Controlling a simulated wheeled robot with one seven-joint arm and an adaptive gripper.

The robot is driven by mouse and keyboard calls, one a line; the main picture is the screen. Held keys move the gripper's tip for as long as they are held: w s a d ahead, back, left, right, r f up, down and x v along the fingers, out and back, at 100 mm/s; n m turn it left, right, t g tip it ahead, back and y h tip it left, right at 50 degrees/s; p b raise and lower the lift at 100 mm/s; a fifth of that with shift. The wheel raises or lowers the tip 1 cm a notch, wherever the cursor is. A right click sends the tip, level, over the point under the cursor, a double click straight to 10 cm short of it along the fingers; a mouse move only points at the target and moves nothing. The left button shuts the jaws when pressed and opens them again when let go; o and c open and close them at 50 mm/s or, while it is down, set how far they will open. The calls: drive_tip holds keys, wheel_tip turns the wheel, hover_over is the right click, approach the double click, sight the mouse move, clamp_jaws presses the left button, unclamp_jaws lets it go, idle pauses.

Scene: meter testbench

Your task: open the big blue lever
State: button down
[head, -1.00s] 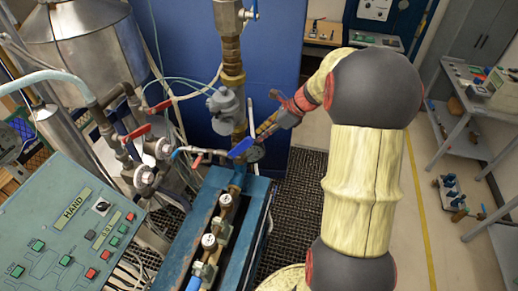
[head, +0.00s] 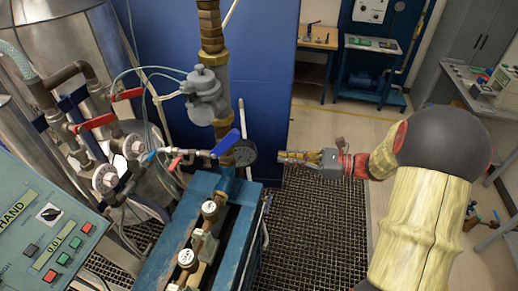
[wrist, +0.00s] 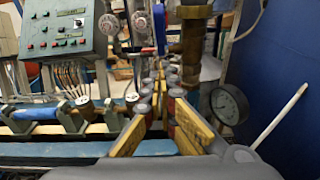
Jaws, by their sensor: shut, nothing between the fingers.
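The big blue lever (head: 226,143) sits on the pipe fitting above the blue bench, slanting up to the right in the head view. In the wrist view a blue handle (wrist: 159,30), apparently the same lever, stands beyond my fingers, left of the brass pipe. My gripper (head: 283,157) is to the right of the lever and of the round gauge (head: 244,152), with a clear gap to both. Its yellow-sided fingers (wrist: 160,78) are shut and empty, pointing toward the pipework.
A vertical pipe with a grey valve body (head: 204,95) rises behind the lever. Red levers (head: 90,123) and a smaller red handle (head: 175,163) are to the left. The green control panel (head: 45,225) stands front left. Grated floor (head: 318,215) lies open at right.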

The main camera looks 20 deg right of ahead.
approach(224, 145)
drive_tip(key=shift+w+a+f, duration=0.95)
drive_tip(key=shift+w+a, duration=0.1)
drive_tip(key=shift+w, duration=0.05)
drive_tip(key=shift+r+p, duration=0.1)
drive_tip(key=shift+p, duration=0.3)
drive_tip(key=shift+w+a+r+g+h+p, duration=0.1)
drive_tip(key=shift+r+g+h+p, duration=0.25)
drive_tip(key=shift+p, duration=0.3)
